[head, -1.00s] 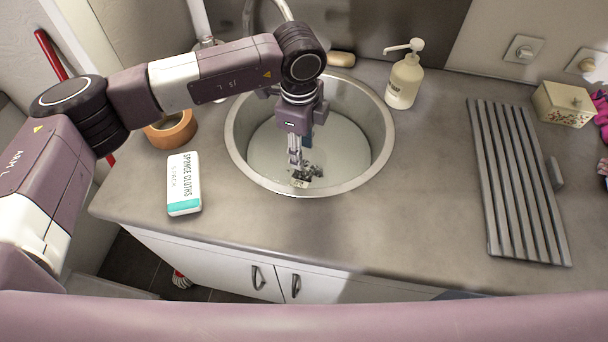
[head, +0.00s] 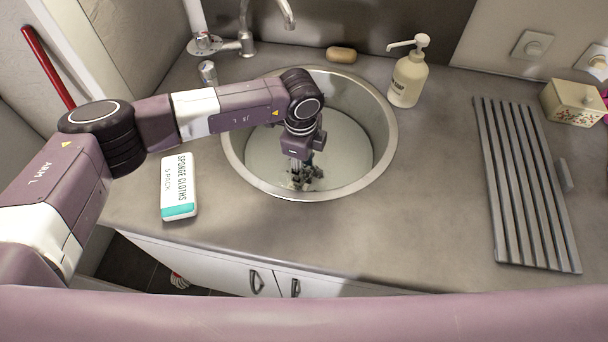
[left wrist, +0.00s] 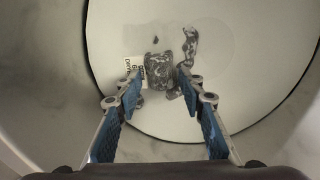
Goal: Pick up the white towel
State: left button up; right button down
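I cannot make out a clear white towel in either view. The round metal sink (head: 384,160) has a pale, smooth bottom. On it lies a small crumpled grey-and-black patterned thing (left wrist: 158,72) with a white printed label (left wrist: 129,68); what it is I cannot tell. A similar dark strip (left wrist: 190,47) lies beside it. My left gripper (head: 302,180) points down into the sink. In the left wrist view its blue-padded fingers (left wrist: 157,82) are apart, with the crumpled thing showing between and just beyond their tips. Contact cannot be told. My right gripper is not in view.
A tap (head: 246,42) and soap bar (head: 341,54) stand behind the sink, a soap bottle (head: 408,80) to its right. A sponge cloths pack (head: 180,187) lies to the left. A ribbed drying rack (head: 526,185) lies at right. The front counter (head: 330,235) is clear.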

pick_arm(q)
jog(key=shift+f, duration=0.1)
jog(key=shift+c, duration=0.6)
grip_shut()
